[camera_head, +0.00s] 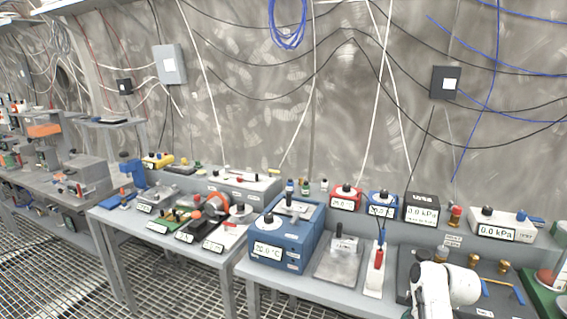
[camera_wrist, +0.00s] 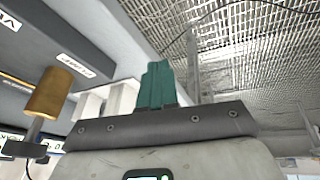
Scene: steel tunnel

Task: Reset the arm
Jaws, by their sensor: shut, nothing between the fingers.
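My gripper (camera_wrist: 155,85) shows in the wrist view as teal fingers pressed together, with nothing between them. They stick up beyond a dark grey bracket with screws. In the head view, my white arm is at the lower right, in front of a dark panel (camera_head: 404,262) with brass fittings. The fingertips cannot be made out there. In the wrist view a brass cylinder (camera_wrist: 47,93) stands to the left of the fingers, apart from them.
Grey tables run along the tunnel wall. A blue box with a temperature display (camera_head: 283,240), a metal plate (camera_head: 341,261), a black kPa meter (camera_head: 421,209) and a white kPa meter (camera_head: 497,226) stand close to my arm. Grated floor (camera_head: 175,290) lies in front.

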